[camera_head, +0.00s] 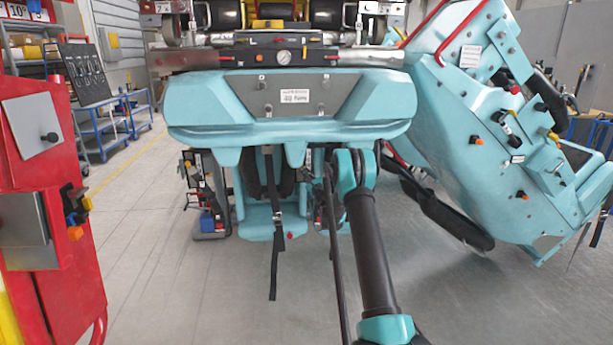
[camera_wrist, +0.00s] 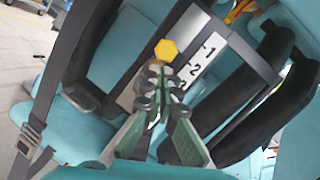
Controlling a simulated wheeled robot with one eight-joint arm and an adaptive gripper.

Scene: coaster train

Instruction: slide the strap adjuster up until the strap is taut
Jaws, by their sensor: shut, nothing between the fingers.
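A dark strap (camera_wrist: 62,65) runs down the left side of the wrist view. A metal strap adjuster (camera_wrist: 30,138) sits on its lower part, with another strap piece crossing beside it. My gripper (camera_wrist: 157,75) is in the middle of that view, its fingers together and empty, well to the right of the adjuster and apart from it. In the head view a dark strap (camera_head: 273,225) hangs loose below the teal car; I cannot tell whether it is the same one. My gripper is hidden there behind the car and my arm.
In the wrist view, a yellow hexagonal piece (camera_wrist: 166,50) and a numbered white plate (camera_wrist: 207,58) lie just beyond my fingertips. Black padded restraints (camera_wrist: 240,105) crowd the right. In the head view, a teal body (camera_head: 480,130) leans at right and a red cabinet (camera_head: 65,270) stands left.

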